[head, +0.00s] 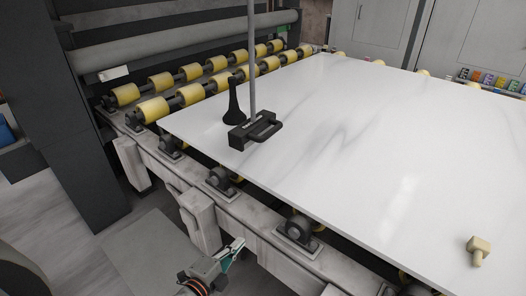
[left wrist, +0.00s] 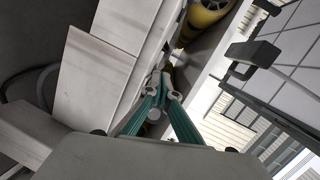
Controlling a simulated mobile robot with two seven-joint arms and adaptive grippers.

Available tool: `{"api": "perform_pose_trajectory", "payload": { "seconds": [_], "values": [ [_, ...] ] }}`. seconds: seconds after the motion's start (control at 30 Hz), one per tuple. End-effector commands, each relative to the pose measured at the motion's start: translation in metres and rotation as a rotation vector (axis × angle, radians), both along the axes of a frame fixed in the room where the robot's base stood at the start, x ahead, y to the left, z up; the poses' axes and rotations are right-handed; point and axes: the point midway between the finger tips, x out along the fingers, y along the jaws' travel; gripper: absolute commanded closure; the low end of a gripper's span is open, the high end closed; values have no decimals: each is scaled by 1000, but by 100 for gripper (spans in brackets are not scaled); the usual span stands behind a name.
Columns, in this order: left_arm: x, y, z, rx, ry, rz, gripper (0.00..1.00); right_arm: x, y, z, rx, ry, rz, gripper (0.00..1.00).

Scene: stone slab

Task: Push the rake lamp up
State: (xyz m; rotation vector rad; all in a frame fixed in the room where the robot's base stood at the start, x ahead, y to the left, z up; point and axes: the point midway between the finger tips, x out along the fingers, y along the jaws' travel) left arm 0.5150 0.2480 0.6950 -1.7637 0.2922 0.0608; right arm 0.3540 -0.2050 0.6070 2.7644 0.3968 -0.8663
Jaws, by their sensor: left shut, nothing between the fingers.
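The rake lamp (head: 254,131) appears to be the black block with a loop handle low over the near left corner of the white slab (head: 340,120). A grey upright pole (head: 251,60) rises from it. I cannot tell whether it touches the slab. A dark block with a loop, likely the lamp, shows at the upper right of the left wrist view (left wrist: 252,55). My left gripper (head: 237,246) is shut and empty, in front of the roller frame, below and nearer than the lamp. Its green fingers come together in the left wrist view (left wrist: 158,78). My right gripper is out of view.
A black tapered post (head: 233,103) stands just behind the lamp. The roller frame's edge (head: 255,232) lies between my left gripper and the slab. Yellow rollers (head: 160,82) line the back left. A small beige T-shaped piece (head: 478,249) is at the slab's right.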

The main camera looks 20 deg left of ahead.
Motion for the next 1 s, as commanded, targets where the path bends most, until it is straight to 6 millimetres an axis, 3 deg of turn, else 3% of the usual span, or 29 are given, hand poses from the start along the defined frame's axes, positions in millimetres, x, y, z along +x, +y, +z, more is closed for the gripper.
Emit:
{"api": "perform_pose_trajectory", "payload": {
  "seconds": [0.03, 0.2, 0.33, 0.5, 0.7, 1.0],
  "values": [
    [19, 5, 10, 127, -73, -26, 100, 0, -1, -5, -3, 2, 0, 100],
    [73, 16, 54, 611, -324, -87, 100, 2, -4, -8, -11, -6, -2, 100],
    [105, 22, 86, 957, -491, -95, 100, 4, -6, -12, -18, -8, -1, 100],
    [131, 25, 117, 1289, -640, -75, 100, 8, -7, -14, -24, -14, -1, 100],
    [141, 26, 132, 1455, -707, -56, 100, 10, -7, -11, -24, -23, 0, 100],
    [142, 26, 134, 1467, -713, -53, 100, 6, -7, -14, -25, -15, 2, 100]
  ]
}}
